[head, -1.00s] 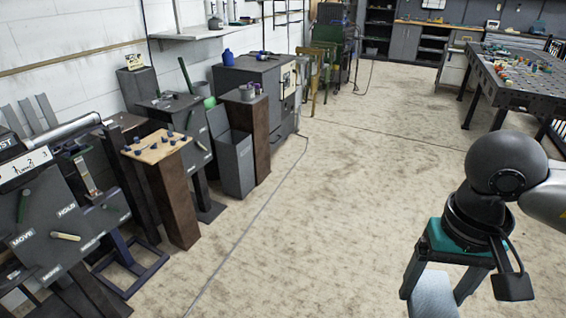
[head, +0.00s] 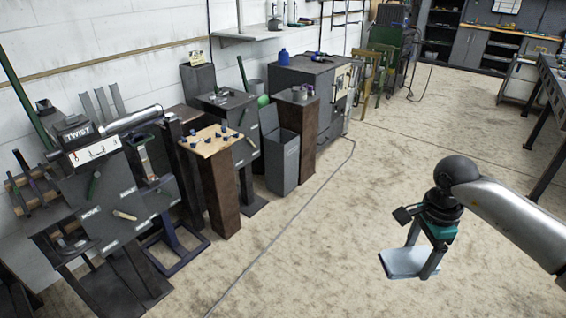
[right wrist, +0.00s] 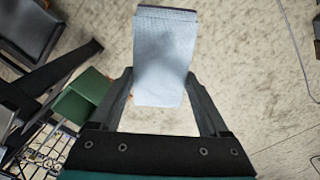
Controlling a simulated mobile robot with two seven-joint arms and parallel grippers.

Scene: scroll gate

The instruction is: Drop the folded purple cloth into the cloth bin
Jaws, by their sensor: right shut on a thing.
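My right gripper (head: 420,257) is shut on a folded pale blue-grey cloth (head: 400,263), held in the air over open floor. The cloth does not look purple, and no purple cloth shows. In the right wrist view the cloth (right wrist: 163,55) sticks out flat from between the two fingers. A tall grey open-topped bin (head: 283,160) stands on the floor to the left, well apart from the gripper; it may be the cloth bin, but I see no label on it. Its inside is mostly hidden. My left gripper is not in view.
Beside the bin stand a brown pedestal (head: 323,137) and a grey cabinet (head: 318,77). A pedestal with a wooden top (head: 213,143) and a grey panel machine (head: 97,190) stand further left. The floor (head: 330,235) between the bin and my gripper is clear.

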